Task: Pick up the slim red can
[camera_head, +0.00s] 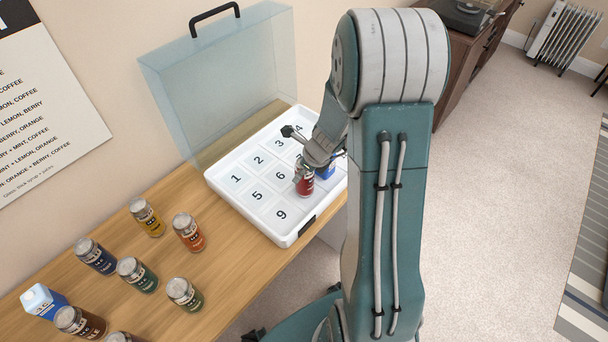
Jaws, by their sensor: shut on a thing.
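The slim red can (304,184) is in the white numbered tray (226,192), upright or nearly so, near the squares marked 6 and 9. My gripper (309,166) is over the tray, shut on the red can near its top. My arm hides part of the gripper and the tray's right side. I cannot tell whether the can touches the tray floor or is slightly raised.
A blue item (325,170) stands close right of the red can. The tray's clear lid (215,80) stands open behind. Several cans, including a yellow one (147,218) and an orange one (188,232), and a blue-white carton (42,301) stand left on the wooden table (230,268).

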